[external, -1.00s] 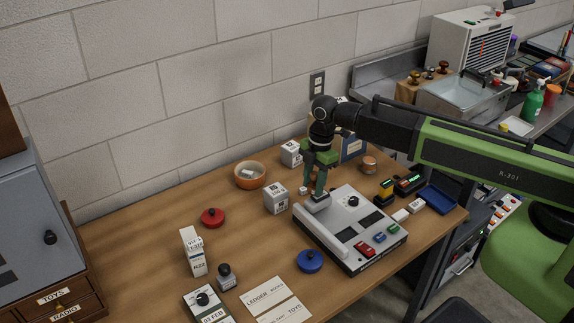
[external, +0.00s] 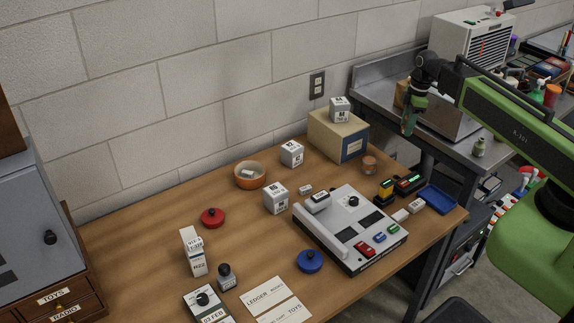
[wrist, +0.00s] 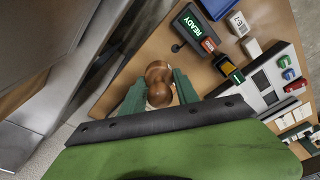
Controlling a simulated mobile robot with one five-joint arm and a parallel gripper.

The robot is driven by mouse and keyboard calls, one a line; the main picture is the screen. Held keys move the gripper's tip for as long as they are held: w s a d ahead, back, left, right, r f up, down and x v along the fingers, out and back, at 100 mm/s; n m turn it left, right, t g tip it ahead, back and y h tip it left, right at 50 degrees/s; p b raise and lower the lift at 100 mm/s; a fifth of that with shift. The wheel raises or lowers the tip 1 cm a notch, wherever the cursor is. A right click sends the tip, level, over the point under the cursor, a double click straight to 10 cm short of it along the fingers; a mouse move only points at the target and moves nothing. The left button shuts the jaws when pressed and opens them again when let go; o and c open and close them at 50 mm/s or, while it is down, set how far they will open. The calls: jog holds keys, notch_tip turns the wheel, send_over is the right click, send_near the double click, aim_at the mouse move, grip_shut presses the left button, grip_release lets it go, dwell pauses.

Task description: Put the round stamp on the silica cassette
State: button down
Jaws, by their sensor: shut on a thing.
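In the external view I cannot make the stamp out. A small grey block (external: 318,202), which looks like the silica cassette, lies on the left back part of the pale device (external: 340,245) on the desk. My gripper is well to the right of it and higher.
White labelled cubes (external: 276,198) stand on the desk, one on a tan box (external: 335,142). An orange bowl (external: 249,175), a brown jar (external: 369,165) and a blue tray (external: 437,199) are near the device. The desk's left middle is fairly clear.

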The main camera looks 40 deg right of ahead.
jog(key=b, duration=0.7)
send_over(368, 159)
jog(key=f, duration=0.7)
jog(key=shift+s+d, duration=0.3)
jog(key=shift+d, duration=0.05)
jog(key=shift+w+a, duration=0.1)
jog(key=shift+a, duration=0.2)
notch_tip(368, 159, down, 4)
jog(key=b, duration=0.4)
jog(key=shift+f, duration=0.25)
jog(key=c, duration=0.9)
grip_release()
jog(key=shift+r, duration=0.1)
jog(key=shift+r, duration=0.1)
notch_tip(368, 159, up, 12)
jog(key=d+p, duration=0.1)
jog(key=p, duration=1.2)
jog(key=shift+s+a+m+g+h+b, duration=0.15)
jog(key=shift+s+a+m, duration=0.3)
jog(key=shift+s+m, duration=1.55)
jog(key=shift+s+a+m+g+h+b, duration=0.1)
jog(key=shift+s+a+m+h, duration=0.3)
jog(key=shift+s+m, duration=1.6)
jog(key=shift+s+a+m+g+h+b, duration=0.15)
jog(key=shift+s+a+m, duration=0.4)
jog(key=shift+s+m, duration=1.45)
jog(key=shift+s+n, duration=0.4)
